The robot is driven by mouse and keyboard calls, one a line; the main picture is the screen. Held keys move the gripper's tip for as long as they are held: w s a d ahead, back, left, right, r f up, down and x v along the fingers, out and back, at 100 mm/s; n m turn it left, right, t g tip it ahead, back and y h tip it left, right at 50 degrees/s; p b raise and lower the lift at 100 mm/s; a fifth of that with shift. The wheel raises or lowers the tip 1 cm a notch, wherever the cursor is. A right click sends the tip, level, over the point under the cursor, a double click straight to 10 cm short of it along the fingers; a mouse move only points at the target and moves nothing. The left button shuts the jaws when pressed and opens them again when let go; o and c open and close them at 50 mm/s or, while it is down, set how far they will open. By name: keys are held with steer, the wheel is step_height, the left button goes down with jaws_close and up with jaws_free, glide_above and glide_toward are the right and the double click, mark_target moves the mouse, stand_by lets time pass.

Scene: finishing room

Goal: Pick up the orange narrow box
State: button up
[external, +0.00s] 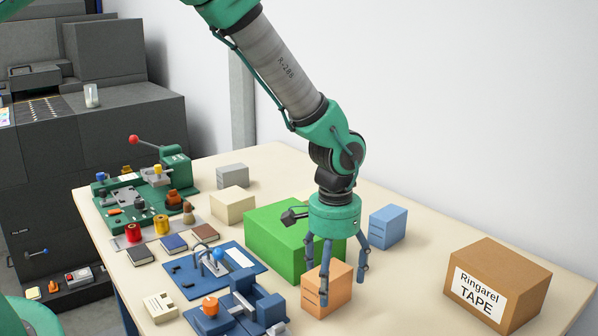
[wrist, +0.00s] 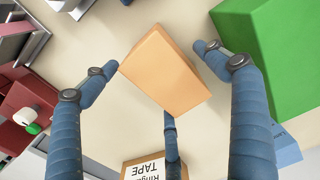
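The orange narrow box (external: 326,290) stands upright on the table near the front, between the blue machine and the green box. My gripper (external: 335,285) is above and around it, pointing down, with its blue fingers spread. In the wrist view the orange box (wrist: 165,72) lies between the open fingers (wrist: 160,85), with a visible gap on the left and right sides. The third finger, at the bottom of the wrist view, is close to the box's end; I cannot tell if it touches.
A large green box (external: 280,240) stands just behind, with a blue box (external: 388,226) to its right. A cardboard tape box (external: 497,285) sits at the right. Blue machines (external: 235,305) are at the left front. The table between the orange box and the cardboard box is clear.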

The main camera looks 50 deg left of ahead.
steer(key=c, duration=1.2)
steer(key=shift+r, duration=0.15)
step_height(320, 180, up, 10)
steer(key=shift+f+p, duration=0.1)
steer(key=shift+p, duration=0.6)
